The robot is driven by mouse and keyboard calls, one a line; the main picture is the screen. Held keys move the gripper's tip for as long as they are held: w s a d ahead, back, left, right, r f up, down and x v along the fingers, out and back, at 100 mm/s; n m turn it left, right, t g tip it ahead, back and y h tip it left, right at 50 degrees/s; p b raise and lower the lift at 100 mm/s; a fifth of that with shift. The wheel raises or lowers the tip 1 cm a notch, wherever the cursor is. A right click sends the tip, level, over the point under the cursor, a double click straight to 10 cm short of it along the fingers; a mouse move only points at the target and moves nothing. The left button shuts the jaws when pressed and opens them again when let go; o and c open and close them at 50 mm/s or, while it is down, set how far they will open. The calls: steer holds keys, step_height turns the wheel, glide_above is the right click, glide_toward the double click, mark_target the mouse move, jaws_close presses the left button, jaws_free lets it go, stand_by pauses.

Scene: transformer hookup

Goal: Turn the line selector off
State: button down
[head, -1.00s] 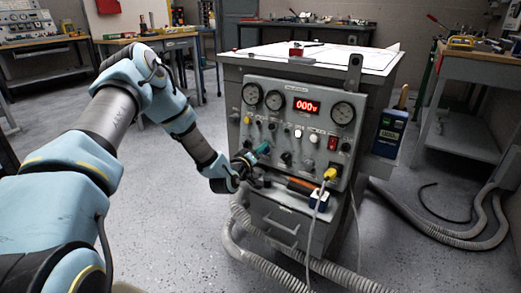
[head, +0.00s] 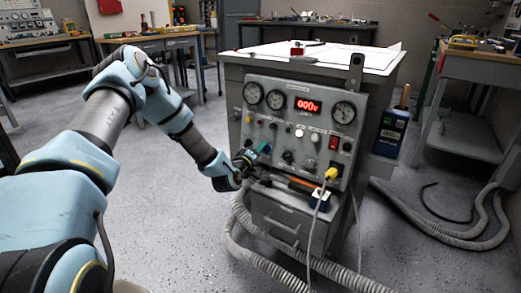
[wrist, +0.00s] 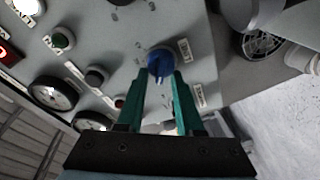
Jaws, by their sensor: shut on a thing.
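The control panel (head: 290,125) is on the front of a grey cabinet. Its red display (head: 308,106) reads 000v. In the wrist view a blue rotary knob (wrist: 160,62) with a white pointer line sits between the green fingertips. My gripper (wrist: 160,80) is shut on this blue knob, with one finger on each side. In the head view my gripper (head: 262,147) is at the lower left of the panel and hides the knob.
Dial gauges (head: 343,112), small knobs and a red switch (head: 333,142) surround the spot. A yellow plug (head: 331,173) with a white cable is at the lower right. Grey hoses (head: 240,222) lie on the floor below.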

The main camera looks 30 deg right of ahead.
steer(key=c, duration=0.8)
jaws_free()
steer(key=shift+s+f, duration=0.15)
steer(key=shift+s, duration=0.05)
steer(key=shift+o, duration=1.1)
steer(key=shift+w, duration=0.1)
steer(key=v, duration=1)
steer(key=shift+s+a+p, duration=0.25)
steer(key=shift+s+p, duration=0.05)
